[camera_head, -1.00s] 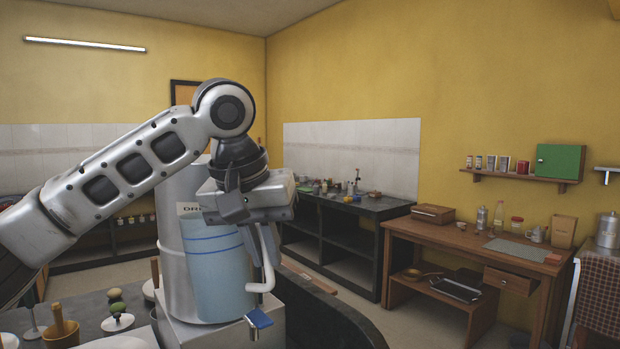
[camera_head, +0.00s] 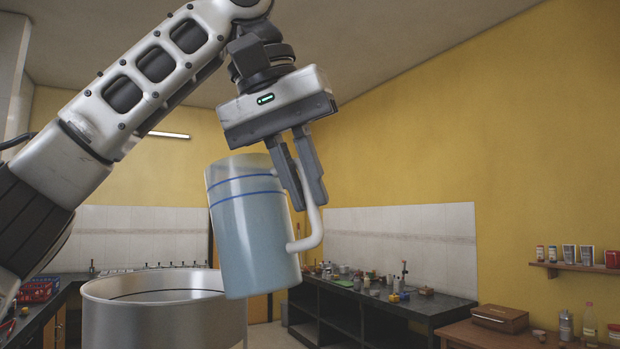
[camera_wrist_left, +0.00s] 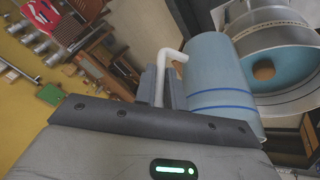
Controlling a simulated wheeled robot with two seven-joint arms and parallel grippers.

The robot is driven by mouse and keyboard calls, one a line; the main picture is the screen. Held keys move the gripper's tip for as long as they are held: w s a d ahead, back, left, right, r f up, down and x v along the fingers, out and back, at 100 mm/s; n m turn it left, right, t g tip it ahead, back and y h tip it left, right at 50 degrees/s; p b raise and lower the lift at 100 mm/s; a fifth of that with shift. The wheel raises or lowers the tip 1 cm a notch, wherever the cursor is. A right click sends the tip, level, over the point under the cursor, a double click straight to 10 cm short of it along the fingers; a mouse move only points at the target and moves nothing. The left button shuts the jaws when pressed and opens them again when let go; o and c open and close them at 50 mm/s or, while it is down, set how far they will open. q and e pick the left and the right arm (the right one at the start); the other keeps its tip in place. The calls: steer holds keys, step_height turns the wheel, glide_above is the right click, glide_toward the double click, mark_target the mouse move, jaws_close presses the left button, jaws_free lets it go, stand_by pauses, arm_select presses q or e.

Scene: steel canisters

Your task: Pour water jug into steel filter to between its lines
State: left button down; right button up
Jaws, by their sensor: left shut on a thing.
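The water jug (camera_head: 250,240) is a clear cylinder of pale blue water with two blue lines near its top and a white handle (camera_head: 308,243). My left gripper (camera_head: 310,205) is shut on this handle from above and holds the jug raised, its top leaning slightly left. The steel filter (camera_head: 165,320) is a wide, open-topped metal cylinder, below and left of the jug; the jug overlaps its right rim in the head view. The wrist view shows the jug (camera_wrist_left: 210,75) beside the filter (camera_wrist_left: 285,35), whose inside looks bluish. My right gripper is not in view.
A dark counter (camera_head: 375,300) with small bottles and jars runs along the back wall. A wooden table (camera_head: 490,335) with a brown box (camera_head: 499,318) is at lower right, below a wall shelf (camera_head: 575,268). Red crates (camera_head: 38,290) sit at left.

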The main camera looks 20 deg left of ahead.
mark_target(314, 236)
arm_select(q)
steer(key=shift+s+f+h, duration=0.15)
steer(key=shift+f+h, duration=0.15)
steer(key=shift+f, duration=0.15)
steer(key=f+h, duration=0.2)
steer(key=shift+a+f+n+h, duration=0.15)
steer(key=shift+a+n+h, duration=0.15)
steer(key=shift+n, duration=0.1)
steer(key=shift+a+r+h, duration=0.25)
steer(key=shift+r+h, duration=0.25)
steer(key=shift+h, duration=0.4)
steer(key=shift+w+a+r+n+h, duration=0.2)
steer(key=shift+a+r+n+h, duration=0.55)
steer(key=shift+h, duration=0.65)
stand_by(4.7)
